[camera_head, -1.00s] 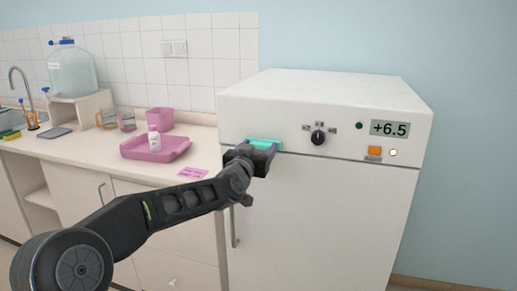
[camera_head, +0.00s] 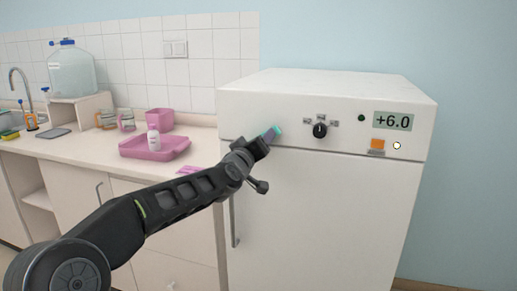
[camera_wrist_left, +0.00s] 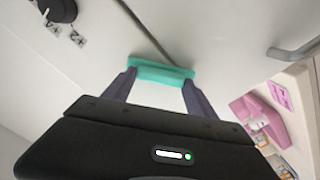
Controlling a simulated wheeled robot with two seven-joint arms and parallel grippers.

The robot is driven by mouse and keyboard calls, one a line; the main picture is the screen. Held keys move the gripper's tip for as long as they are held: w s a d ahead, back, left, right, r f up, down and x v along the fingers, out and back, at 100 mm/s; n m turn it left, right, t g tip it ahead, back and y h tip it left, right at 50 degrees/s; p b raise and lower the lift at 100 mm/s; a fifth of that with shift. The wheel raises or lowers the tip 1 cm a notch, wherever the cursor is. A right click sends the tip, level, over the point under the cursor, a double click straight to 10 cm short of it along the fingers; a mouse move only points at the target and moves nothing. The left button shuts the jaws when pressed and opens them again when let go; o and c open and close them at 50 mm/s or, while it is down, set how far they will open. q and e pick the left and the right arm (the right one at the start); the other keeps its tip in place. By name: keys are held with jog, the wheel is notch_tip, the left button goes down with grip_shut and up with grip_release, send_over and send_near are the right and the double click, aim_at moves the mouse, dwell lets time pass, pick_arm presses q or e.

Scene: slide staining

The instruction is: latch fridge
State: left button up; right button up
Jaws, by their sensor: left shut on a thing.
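The white fridge (camera_head: 320,215) stands at the right, and its door looks shut against the upper panel. A teal latch (camera_wrist_left: 161,71) sits at the seam below the panel, near the door's left side. In the head view the latch (camera_head: 272,133) is tilted and partly hidden by my gripper. My left gripper (camera_head: 268,138) is shut on it; in the left wrist view the two fingertips (camera_wrist_left: 160,84) are at its ends. The latch lies slantwise to the door seam there. My right gripper is not in view.
The panel has a black knob (camera_head: 319,130), an orange switch (camera_head: 377,144) and a display (camera_head: 393,121) reading +6.0. A door handle (camera_head: 235,222) hangs below my wrist. Left, the counter holds a pink tray (camera_head: 132,151) with a white bottle (camera_head: 154,139).

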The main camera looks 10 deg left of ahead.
pick_arm(q)
jog(key=n+b, duration=0.1)
jog(key=n, duration=0.2)
jog(key=n+b, duration=0.1)
jog(key=n, duration=0.3)
jog(key=n+b, duration=0.2)
jog(key=n, duration=0.1)
jog(key=shift+a+f+n, duration=0.1)
jog(key=shift+f+n, duration=0.15)
jog(key=shift+n, duration=0.15)
jog(key=o, duration=1.4)
jog(key=shift+c, duration=0.2)
jog(key=shift+s, duration=0.1)
jog(key=s+b, duration=0.2)
jog(key=s, duration=0.5)
jog(key=shift+s+a, duration=0.25)
jog(key=shift+s, duration=0.05)
